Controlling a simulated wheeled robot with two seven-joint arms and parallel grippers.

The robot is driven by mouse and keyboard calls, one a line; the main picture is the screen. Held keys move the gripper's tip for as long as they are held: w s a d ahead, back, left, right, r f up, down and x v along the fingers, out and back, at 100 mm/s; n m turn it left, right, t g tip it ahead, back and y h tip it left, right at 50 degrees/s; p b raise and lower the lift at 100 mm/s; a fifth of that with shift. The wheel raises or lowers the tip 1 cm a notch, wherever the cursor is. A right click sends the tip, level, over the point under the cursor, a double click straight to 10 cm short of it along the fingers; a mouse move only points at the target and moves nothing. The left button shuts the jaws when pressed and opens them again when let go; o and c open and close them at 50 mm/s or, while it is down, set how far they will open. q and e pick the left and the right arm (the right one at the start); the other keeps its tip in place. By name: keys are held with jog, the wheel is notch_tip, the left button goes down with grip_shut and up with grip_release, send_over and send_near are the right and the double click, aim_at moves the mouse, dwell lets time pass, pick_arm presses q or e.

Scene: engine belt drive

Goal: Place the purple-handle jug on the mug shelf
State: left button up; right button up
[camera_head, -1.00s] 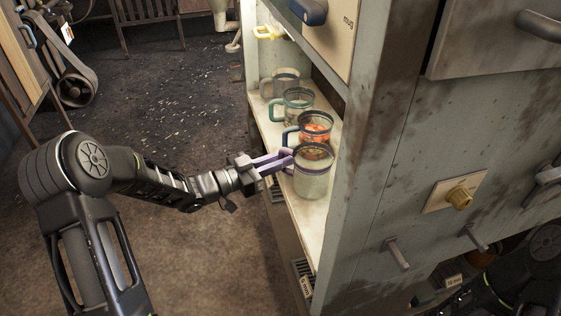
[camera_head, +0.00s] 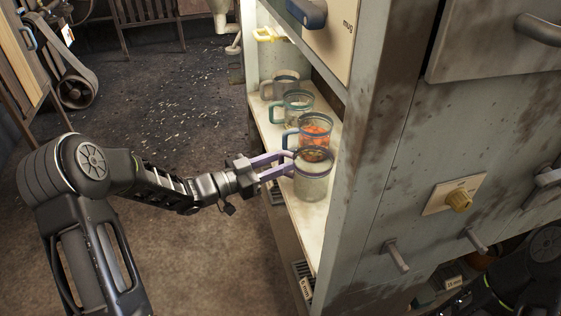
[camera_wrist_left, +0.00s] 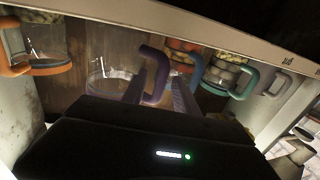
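The purple-handle jug (camera_head: 312,184) is clear glass with a purple rim band. My right gripper is out of view; only part of that arm shows at the lower right.
Behind the purple-handle jug stand a blue-handle jug (camera_head: 316,127) with orange contents, a teal-handle jug (camera_head: 298,106) and a grey-handle jug (camera_head: 286,84). The cabinet post (camera_head: 366,140) rises close on the right. Open floor (camera_head: 210,255) lies left of the shelf.

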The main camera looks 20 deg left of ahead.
pick_arm(q)
jog(key=p+v, duration=0.2)
jog(key=v, duration=0.9)
jog(key=shift+s+a, duration=0.15)
jog(key=shift+s, duration=0.05)
jog(key=w+d+f+n+g+y, duration=0.1)
jog(key=d+f+n+y, duration=0.3)
jog(key=f, duration=0.4)
jog(key=d+f+n+g+y, duration=0.1)
jog(key=d+f+n+y, duration=0.3)
jog(key=f, duration=0.5)
jog(key=s+d+f+n+g, duration=0.1)
jog(key=s+d+f+g, duration=0.2)
jog(key=s, duration=0.5)
jog(key=s+d+f+n+g, duration=0.1)
jog(key=s+d+f+g, duration=0.2)
jog(key=s+f, duration=0.3)
jog(key=s+d+f+g, duration=0.4)
jog(key=s+d+f, duration=0.1)
jog(key=s, duration=0.5)
jog(key=shift+n+y, duration=0.4)
